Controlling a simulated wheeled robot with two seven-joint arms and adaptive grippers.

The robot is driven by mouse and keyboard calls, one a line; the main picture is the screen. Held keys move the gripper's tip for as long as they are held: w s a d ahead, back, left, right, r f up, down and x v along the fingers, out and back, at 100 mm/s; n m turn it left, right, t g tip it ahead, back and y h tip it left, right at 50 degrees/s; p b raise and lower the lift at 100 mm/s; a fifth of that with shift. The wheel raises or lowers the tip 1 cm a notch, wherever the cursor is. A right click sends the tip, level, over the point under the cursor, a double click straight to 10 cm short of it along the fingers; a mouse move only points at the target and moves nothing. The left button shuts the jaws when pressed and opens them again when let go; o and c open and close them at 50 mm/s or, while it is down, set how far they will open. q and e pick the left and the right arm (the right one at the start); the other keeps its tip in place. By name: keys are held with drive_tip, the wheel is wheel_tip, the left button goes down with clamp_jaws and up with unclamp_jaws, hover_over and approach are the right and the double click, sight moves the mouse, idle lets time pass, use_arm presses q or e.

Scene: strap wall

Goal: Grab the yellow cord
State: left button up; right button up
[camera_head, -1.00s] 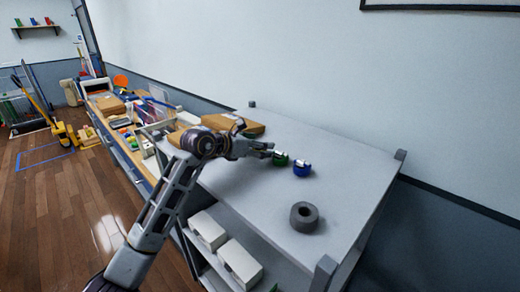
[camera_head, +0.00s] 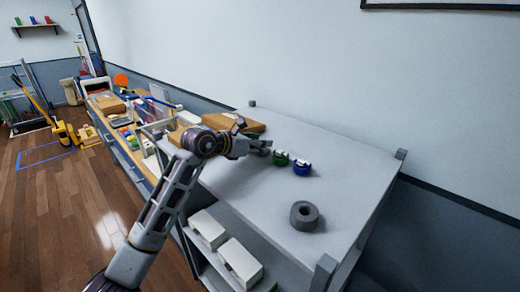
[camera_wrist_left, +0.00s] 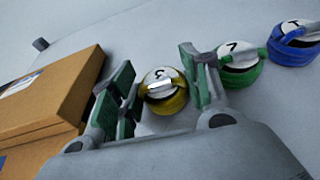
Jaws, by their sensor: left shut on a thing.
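The yellow cord (camera_wrist_left: 172,103) is a small round roll with a white, marked top, standing between the two fingers of my left gripper (camera_wrist_left: 156,82) in the left wrist view. The gripper is shut on it. In the head view my left gripper (camera_head: 262,147) is low over the grey table, and the yellow cord cannot be made out there. A green roll (camera_head: 281,160) sits just right of the gripper, and a blue roll (camera_head: 302,169) lies beyond it. Both also show at the upper right of the wrist view. My right gripper is not in view.
A grey tape ring (camera_head: 304,216) lies nearer on the grey table (camera_head: 345,190). A brown cardboard box (camera_wrist_left: 45,100) is close to the gripper's left side. White boxes (camera_head: 240,262) sit on the shelf below. The table's right part is clear.

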use_arm(q)
drive_tip(key=shift+r, duration=0.15)
drive_tip(key=shift+r+b, duration=0.75)
drive_tip(key=shift+r, duration=4.1)
